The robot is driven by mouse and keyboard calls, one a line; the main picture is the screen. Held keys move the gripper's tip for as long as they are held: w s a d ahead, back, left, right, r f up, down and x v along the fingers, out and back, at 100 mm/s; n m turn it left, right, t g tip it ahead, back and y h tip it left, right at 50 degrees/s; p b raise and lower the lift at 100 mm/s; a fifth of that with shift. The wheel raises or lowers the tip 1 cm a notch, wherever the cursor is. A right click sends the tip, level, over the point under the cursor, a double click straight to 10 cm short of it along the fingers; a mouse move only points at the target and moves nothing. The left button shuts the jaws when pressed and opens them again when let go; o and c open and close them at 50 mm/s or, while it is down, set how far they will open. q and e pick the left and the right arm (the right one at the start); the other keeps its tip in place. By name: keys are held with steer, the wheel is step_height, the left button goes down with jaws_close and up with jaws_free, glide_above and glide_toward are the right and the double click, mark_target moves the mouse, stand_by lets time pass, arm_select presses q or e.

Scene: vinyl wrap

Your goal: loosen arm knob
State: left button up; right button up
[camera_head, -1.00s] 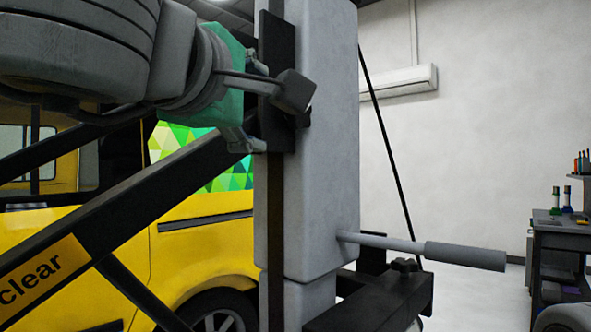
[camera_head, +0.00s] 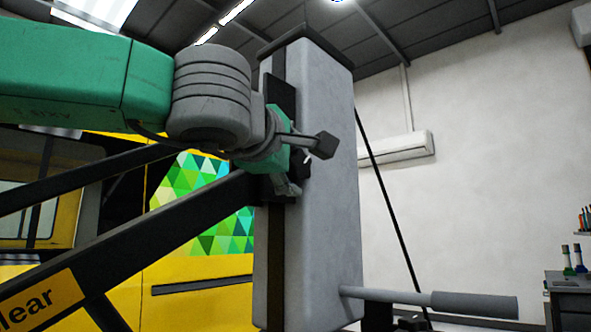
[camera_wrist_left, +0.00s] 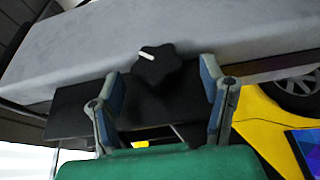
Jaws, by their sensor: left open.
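The arm knob (camera_wrist_left: 157,65) is black, star-shaped and has a white mark. In the left wrist view it sits on a dark bracket (camera_wrist_left: 75,110) against the grey column (camera_wrist_left: 210,32). My left gripper (camera_wrist_left: 160,78) is open, with one blue-padded finger on each side of the knob; I cannot tell if either touches it. In the head view the left gripper (camera_head: 291,160) is up against the column (camera_head: 325,220), at the upper end of the black slanted arm (camera_head: 150,235). There the knob is mostly hidden behind the gripper. My right gripper is not in view.
A grey handle bar (camera_head: 470,305) sticks out of the column low on the right. A dark bench (camera_head: 570,285) with bottles is at the far right. Floor between is mostly out of view.

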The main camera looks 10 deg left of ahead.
arm_select(q)
steer(key=shift+x, duration=0.85)
steer(key=c, duration=1.2)
steer(key=shift+o, duration=0.2)
steer(key=t+b, duration=0.1)
steer(key=b, duration=0.1)
steer(key=shift+f+b, duration=0.35)
steer(key=shift+r+n+b, duration=0.1)
steer(key=shift+n+b, duration=0.2)
steer(key=shift+b, duration=0.3)
steer(key=o, duration=1.2)
steer(key=shift+r, duration=0.1)
steer(key=shift+c, duration=0.2)
steer(key=shift+t, duration=0.3)
